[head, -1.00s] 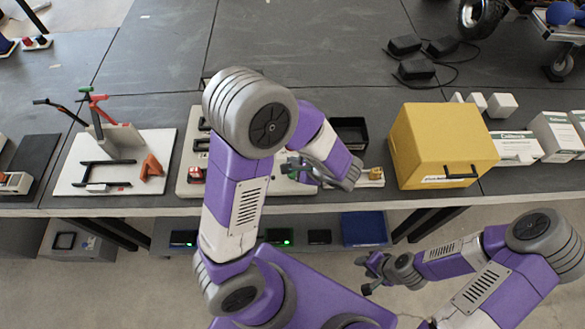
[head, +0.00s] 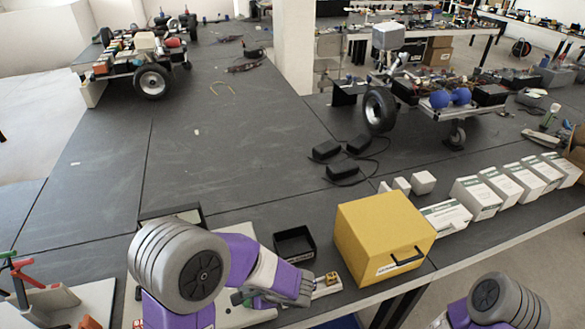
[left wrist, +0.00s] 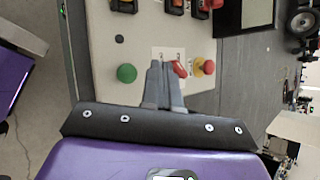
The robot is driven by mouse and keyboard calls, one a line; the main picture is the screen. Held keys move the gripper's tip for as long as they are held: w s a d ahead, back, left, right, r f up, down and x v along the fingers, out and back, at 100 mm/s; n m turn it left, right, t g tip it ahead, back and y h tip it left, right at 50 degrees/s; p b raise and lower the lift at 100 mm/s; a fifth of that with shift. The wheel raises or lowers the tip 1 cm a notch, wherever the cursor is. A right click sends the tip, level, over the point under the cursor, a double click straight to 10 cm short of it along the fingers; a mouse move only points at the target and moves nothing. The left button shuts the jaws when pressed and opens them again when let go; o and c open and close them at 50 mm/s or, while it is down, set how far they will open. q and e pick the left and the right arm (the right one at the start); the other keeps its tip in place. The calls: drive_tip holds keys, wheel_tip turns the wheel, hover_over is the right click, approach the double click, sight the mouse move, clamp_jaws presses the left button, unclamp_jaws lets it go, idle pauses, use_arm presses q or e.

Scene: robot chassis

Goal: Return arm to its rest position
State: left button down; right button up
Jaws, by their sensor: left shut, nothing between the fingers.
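My left arm comes in at the lower left of the head view, with a grey shoulder and purple links. Its gripper (head: 240,297) is partly hidden by the wrist, low over the table's front edge. In the left wrist view its two grey fingers (left wrist: 162,68) are together and empty.
A yellow box (head: 375,235) and an open black tray (head: 294,244) stand right of my left arm. A red emergency button on yellow (left wrist: 207,67) sits near the fingers. White boxes (head: 475,196) line the right side. The dark tabletop behind is mostly clear.

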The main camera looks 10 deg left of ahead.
use_arm(q)
drive_tip(key=s+d+f+n+g+h, duration=0.2)
drive_tip(key=s+d+f+g+h, duration=0.15)
drive_tip(key=s+f, duration=0.35)
drive_tip(key=s+d+f+n+g+h, duration=0.3)
drive_tip(key=s+d+f+h, duration=0.2)
drive_tip(key=f, duration=0.3)
drive_tip(key=w+d+f+n+t+h, duration=0.1)
drive_tip(key=d+f+n+t+h, duration=0.2)
drive_tip(key=f+n, duration=0.4)
drive_tip(key=n+t+h, duration=0.1)
drive_tip(key=n, duration=0.2)
drive_tip(key=shift+w+d+f, duration=0.25)
drive_tip(key=shift+w+f, duration=0.05)
drive_tip(key=shift+f, duration=0.1)
drive_tip(key=shift+a+t+h, duration=0.15)
drive_tip(key=shift+t+h, duration=0.1)
